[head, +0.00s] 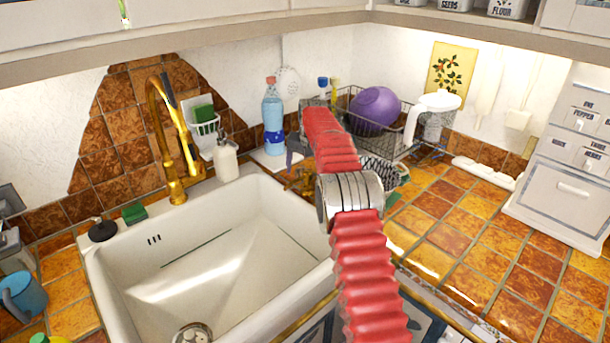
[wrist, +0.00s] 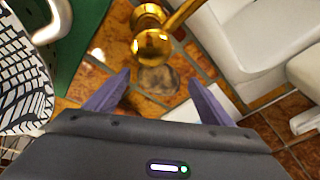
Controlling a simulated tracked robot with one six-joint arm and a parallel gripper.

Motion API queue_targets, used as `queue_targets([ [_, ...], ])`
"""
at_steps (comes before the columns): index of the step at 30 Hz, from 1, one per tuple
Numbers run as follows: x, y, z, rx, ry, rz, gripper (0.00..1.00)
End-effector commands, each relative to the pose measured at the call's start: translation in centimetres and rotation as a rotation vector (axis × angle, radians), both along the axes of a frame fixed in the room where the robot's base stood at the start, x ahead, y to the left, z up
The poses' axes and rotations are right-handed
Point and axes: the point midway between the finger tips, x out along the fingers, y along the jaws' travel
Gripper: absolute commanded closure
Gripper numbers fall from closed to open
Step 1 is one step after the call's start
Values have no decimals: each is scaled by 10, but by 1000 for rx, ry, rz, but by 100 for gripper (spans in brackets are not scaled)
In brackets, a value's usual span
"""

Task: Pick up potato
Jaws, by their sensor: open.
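A brownish, roundish potato (wrist: 158,80) lies on the orange tiled counter in the wrist view, just beyond and between my fingertips. My gripper (wrist: 158,86) is open, its two purple fingers spread apart with nothing held between them. In the head view my red arm reaches over the sink's right edge to the back counter. There my gripper (head: 296,152) is mostly hidden behind the arm, and I cannot make out the potato.
A brass fixture (wrist: 152,46) stands very close to the potato. The white sink (head: 205,235) is to the left, with a gold tap (head: 165,130). A blue bottle (head: 273,118) and a dish rack (head: 402,140) with a purple bowl (head: 375,110) stand behind.

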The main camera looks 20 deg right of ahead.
Motion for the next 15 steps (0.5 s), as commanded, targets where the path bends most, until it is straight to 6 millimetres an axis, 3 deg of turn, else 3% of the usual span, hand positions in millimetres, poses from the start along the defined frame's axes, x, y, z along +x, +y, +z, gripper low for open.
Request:
queue_targets([
  [6, 0, 0, 0, 0, 0, 0, 25],
  [15, 0, 0, 0, 0, 0, 0, 46],
])
